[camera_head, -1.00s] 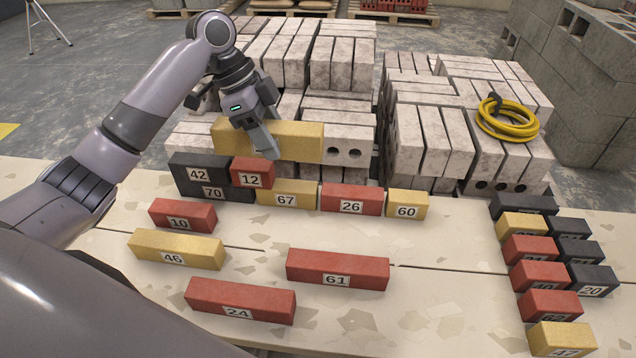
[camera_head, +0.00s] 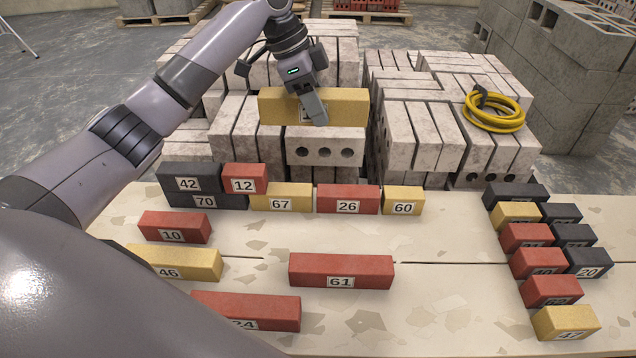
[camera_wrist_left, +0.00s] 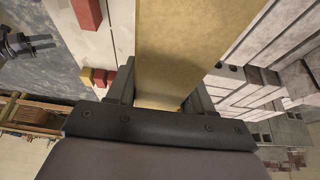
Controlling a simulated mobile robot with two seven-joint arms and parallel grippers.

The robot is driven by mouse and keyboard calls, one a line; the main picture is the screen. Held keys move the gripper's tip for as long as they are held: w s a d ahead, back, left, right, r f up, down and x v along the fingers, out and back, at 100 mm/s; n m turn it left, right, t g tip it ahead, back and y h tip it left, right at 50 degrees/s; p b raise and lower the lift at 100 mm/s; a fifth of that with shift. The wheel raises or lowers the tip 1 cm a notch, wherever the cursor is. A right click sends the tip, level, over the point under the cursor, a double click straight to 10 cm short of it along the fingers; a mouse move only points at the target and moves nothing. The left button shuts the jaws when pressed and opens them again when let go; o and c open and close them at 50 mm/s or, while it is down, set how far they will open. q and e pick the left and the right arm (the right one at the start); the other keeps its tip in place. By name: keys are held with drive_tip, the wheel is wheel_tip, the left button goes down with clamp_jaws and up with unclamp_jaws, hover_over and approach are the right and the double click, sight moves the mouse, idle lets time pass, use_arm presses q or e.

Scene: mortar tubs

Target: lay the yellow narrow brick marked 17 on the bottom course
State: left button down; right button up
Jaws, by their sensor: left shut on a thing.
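My left gripper (camera_head: 316,112) is shut on a long yellow brick (camera_head: 348,106) and holds it level, above and behind the brick rows in the head view. The fingers cover most of its label, so its number cannot be read. The held brick also fills the top middle of the left wrist view (camera_wrist_left: 190,45). The bottom course runs along the table's far edge: black 70 (camera_head: 207,202), yellow 67 (camera_head: 287,197), red 26 (camera_head: 348,199) and yellow 60 (camera_head: 403,201). Black 42 (camera_head: 188,178) and red 12 (camera_head: 244,178) lie on top at its left end. A dark shape, apparently my right gripper (camera_wrist_left: 40,43), shows in the wrist view.
Loose bricks 10 (camera_head: 174,227), 46 (camera_head: 175,262), 61 (camera_head: 341,270) and a partly hidden red one (camera_head: 247,311) lie on the table. Several bricks stand grouped at right (camera_head: 540,265). Pale block stacks (camera_head: 325,146) rise behind; a yellow hose coil (camera_head: 494,110) rests there. Table right of 60 is clear.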

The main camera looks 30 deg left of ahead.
use_arm(q)
wheel_tip(320, 180, down, 18)
drive_tip(key=shift+b, duration=1.25)
drive_tip(key=shift+f, duration=0.1)
drive_tip(key=shift+c, duration=2.2)
unclamp_jaws()
drive_tip(key=shift+f, duration=0.15)
drive_tip(key=p+v, duration=0.1)
drive_tip(key=v, duration=1.1)
drive_tip(key=shift+p, duration=0.4)
drive_tip(key=shift+r, duration=0.2)
